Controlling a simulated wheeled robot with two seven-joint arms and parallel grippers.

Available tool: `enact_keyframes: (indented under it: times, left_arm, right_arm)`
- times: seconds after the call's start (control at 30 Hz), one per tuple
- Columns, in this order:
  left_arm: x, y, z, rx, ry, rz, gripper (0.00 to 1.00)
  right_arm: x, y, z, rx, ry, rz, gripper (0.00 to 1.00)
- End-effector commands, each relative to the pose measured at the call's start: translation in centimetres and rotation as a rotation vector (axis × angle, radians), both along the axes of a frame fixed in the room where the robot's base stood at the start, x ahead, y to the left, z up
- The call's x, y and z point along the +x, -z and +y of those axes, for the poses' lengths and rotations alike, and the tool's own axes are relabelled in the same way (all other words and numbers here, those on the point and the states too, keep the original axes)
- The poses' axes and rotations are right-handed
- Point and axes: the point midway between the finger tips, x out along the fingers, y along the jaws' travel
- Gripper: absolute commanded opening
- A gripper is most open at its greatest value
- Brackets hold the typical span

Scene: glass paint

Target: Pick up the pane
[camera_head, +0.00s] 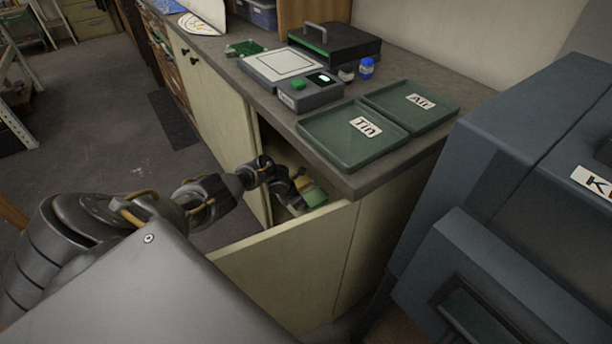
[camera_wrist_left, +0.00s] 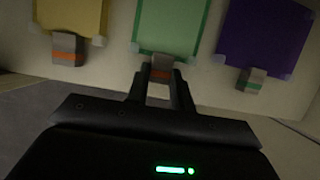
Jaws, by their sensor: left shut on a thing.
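Three panes show in the left wrist view: a yellow pane (camera_wrist_left: 72,16) at the left, a green pane (camera_wrist_left: 168,22) in the middle and a purple pane (camera_wrist_left: 262,34) at the right. Each has a small grey tab with a coloured stripe at its near edge. In the head view my left gripper (camera_head: 290,188) reaches into the open cupboard below the worktop. The green pane (camera_head: 314,197) shows partly there; the cupboard's inside is mostly hidden. My right gripper is not in view.
The open cupboard door (camera_head: 285,260) stands close to my left arm. The worktop (camera_head: 365,184) edge overhangs the opening. Two green trays, labelled Tin (camera_head: 340,152) and Air (camera_head: 440,113), lie on top. A blue-grey machine (camera_head: 500,150) stands at the right.

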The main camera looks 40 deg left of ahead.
Motion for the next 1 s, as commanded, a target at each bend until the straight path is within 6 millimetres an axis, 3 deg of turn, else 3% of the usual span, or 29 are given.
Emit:
enact_keyframes:
  times: [0.23, 0.6, 1.0]
  left_arm:
    - [0.1, -2.0, 0.1, 0.002, 0.002, -0.003, 0.00]
    - [0.1, -8.7, 0.1, 0.003, 0.001, -0.003, 0.00]
    - [0.0, -10.3, 0.0, 0.001, 0.000, 0.000, 0.00]
  right_arm:
    - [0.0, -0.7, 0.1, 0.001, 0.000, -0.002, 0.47]
    - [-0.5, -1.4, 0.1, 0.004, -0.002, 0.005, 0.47]
    - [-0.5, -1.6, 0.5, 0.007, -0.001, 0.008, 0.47]
